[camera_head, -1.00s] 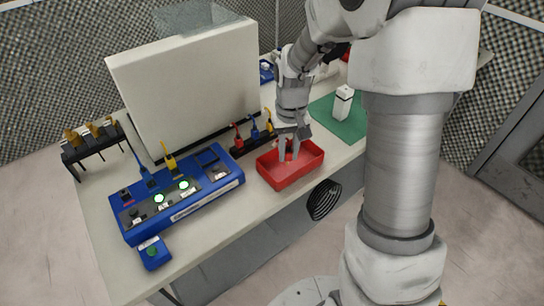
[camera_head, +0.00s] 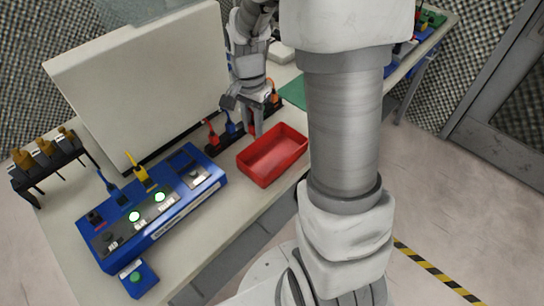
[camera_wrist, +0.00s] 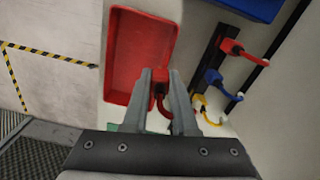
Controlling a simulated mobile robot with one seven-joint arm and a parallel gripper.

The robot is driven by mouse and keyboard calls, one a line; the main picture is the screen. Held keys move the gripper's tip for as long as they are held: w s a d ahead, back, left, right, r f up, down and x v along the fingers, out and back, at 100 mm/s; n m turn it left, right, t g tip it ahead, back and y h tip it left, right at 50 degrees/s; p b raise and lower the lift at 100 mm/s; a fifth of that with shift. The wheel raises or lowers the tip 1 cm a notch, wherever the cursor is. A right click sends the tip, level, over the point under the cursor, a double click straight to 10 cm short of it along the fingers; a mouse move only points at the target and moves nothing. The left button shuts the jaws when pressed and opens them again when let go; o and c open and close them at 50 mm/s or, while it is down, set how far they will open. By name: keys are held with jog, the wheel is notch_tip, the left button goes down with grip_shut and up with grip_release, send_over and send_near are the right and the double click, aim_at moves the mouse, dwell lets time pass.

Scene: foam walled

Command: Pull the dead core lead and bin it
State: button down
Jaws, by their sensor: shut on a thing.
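My gripper (camera_head: 254,130) is shut on a red lead (camera_wrist: 160,80); its red plug and a looped cable show between the fingers (camera_wrist: 161,100) in the wrist view. It is at the back-left edge of the red bin (camera_head: 272,157); I cannot tell whether the lead is over the rim or just beside it. The visible floor of the bin (camera_wrist: 140,50) is empty. The blue console (camera_head: 155,222) has a blue lead (camera_head: 113,192) and a yellow lead (camera_head: 141,172) plugged in. Its leftmost socket (camera_head: 95,217) has no lead. Two green lamps are lit; the left one is dark.
A black rack (camera_wrist: 208,60) beside the bin holds red, blue and yellow leads. A white panel (camera_head: 140,80) stands behind the console. A black holder (camera_head: 45,160) with brown pieces is at the left. A small blue box with a green button (camera_head: 137,278) is in front.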

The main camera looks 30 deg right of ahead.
jog(key=s+d+m+b, duration=0.1)
jog(key=s+d+m, duration=0.2)
jog(key=m, duration=0.5)
jog(key=m+b, duration=0.4)
jog(key=b, duration=0.2)
send_over(278, 161)
notch_tip(278, 161, down, 6)
jog(key=shift+r, duration=0.1)
jog(key=c, duration=0.6)
grip_release()
notch_tip(278, 161, up, 17)
jog(key=p, duration=0.4)
jog(key=shift+r, duration=0.2)
